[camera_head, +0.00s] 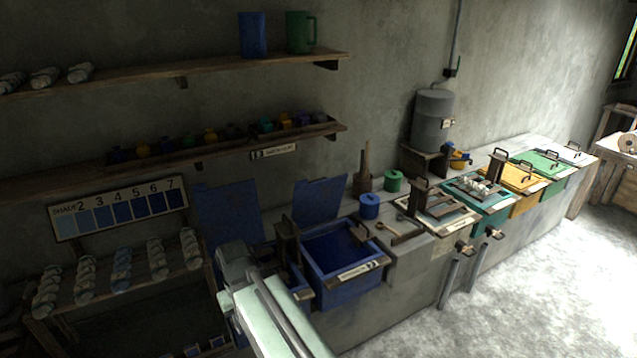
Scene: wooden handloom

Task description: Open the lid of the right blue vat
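The right blue vat (338,290) is a square blue tub set in the stone counter, with a pale label on its front rim. Its blue lid (320,200) stands raised at the back, and the dark blue inside shows. Another blue lid (228,213) stands raised further left; the left vat below it is mostly hidden behind my arm. My pale green arm reaches up from the bottom edge, and its grey end, with my gripper (235,262), is left of the right vat. I cannot make out the fingers or anything held.
A dark wooden post (288,243) stands at the right vat's left side. A blue pot (370,206) and a green pot (393,181) stand on the counter (410,255). Teal, yellow and green vats (550,163) line the right. Shelves hang above; the floor (540,280) at right is clear.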

